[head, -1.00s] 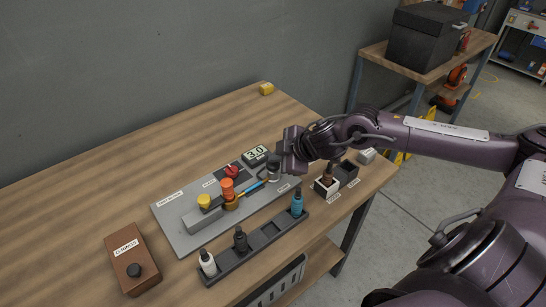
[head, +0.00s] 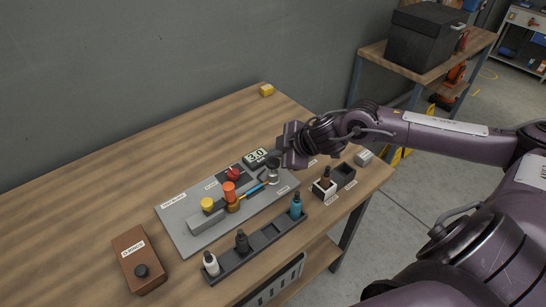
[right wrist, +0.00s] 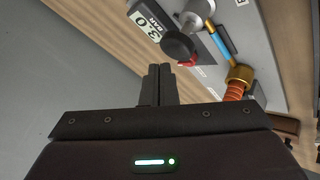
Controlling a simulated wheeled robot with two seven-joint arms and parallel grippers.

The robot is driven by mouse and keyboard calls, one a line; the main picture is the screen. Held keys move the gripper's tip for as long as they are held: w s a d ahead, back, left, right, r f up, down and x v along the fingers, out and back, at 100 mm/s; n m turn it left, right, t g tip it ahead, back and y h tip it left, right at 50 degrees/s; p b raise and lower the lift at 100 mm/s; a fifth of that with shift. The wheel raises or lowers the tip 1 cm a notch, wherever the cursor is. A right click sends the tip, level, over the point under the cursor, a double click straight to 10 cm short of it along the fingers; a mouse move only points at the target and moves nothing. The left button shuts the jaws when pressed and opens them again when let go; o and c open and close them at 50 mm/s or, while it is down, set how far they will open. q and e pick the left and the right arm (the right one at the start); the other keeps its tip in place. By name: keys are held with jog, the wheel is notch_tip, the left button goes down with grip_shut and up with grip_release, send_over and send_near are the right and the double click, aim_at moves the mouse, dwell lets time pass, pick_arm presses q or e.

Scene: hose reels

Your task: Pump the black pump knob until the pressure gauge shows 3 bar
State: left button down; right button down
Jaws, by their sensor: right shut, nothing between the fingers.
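The black pump knob (right wrist: 178,45) shows in the right wrist view on top of a silver pump body (right wrist: 198,14). The pump (head: 272,172) stands at the far right end of the grey plate in the head view, partly behind my gripper. The pressure gauge (right wrist: 146,25) beside it reads 3.0 BAR; its display (head: 256,156) also shows 3.0 in the head view. My right gripper (right wrist: 157,70) is shut and empty. Its fingertips are apart from the knob in the wrist view. In the head view the right gripper (head: 286,150) is just above and right of the pump.
A dark bottle rack (head: 270,234) lies in front. A brown box (head: 135,252) sits left. The table's back left is clear.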

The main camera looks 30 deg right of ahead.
aim_at(277, 163)
notch_tip(277, 163, up, 5)
jog(key=p, duration=0.5)
jog(key=shift+r, duration=0.1)
dwell(0.4)
dwell(1.4)
